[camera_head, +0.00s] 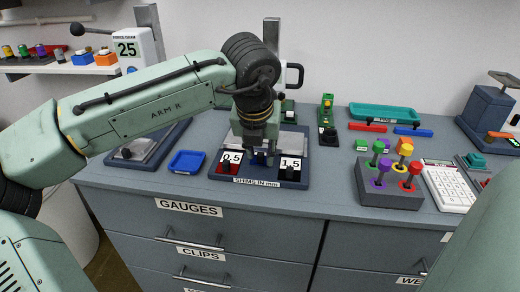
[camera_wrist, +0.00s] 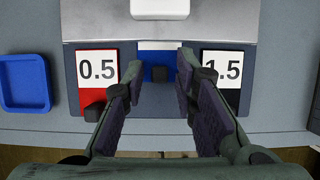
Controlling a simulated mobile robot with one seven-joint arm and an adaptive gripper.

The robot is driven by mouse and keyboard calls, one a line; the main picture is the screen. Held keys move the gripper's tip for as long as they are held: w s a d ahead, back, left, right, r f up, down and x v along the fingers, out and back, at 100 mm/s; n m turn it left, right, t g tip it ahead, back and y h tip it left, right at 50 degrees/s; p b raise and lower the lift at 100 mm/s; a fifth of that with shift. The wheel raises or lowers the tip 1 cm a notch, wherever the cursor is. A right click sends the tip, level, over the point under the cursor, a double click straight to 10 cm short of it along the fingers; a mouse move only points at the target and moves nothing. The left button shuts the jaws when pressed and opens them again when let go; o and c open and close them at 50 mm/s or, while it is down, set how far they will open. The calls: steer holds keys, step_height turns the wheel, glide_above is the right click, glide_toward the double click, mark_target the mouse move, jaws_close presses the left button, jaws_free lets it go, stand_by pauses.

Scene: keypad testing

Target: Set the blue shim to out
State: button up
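The blue shim (camera_wrist: 158,56) lies in the middle slot of the shim holder (camera_head: 238,182). Only a thin white strip of its label shows below the grey metal plate. Its dark knob (camera_wrist: 160,74) sits nearer the plate than the red shim's knob. The red shim (camera_wrist: 84,93), marked 0.5, is on the left and the black shim, marked 1.5 (camera_wrist: 222,69), is on the right, both with labels exposed. My gripper (camera_wrist: 159,72) is open and empty, its fingers on either side of the blue shim's knob. In the head view my gripper (camera_head: 262,155) hides most of the blue shim.
A blue tray (camera_head: 187,161) lies left of the holder. A white block (camera_wrist: 160,8) stands on the metal plate. To the right are a block with coloured knobs (camera_head: 390,190), a calculator (camera_head: 447,187) and a teal tray (camera_head: 383,113). Bare countertop lies in front of the holder.

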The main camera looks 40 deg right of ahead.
jaws_close()
stand_by(0.3)
steer(key=s+a+p, duration=0.1)
steer(key=s+a, duration=0.1)
steer(key=a, duration=0.1)
steer(key=shift+s+r, duration=0.1)
steer(key=shift+s, duration=0.25)
steer(key=shift+s+a, duration=0.1)
steer(key=shift+a, duration=0.05)
steer(key=shift+o, duration=1.2)
jaws_free()
steer(key=v, duration=1.2)
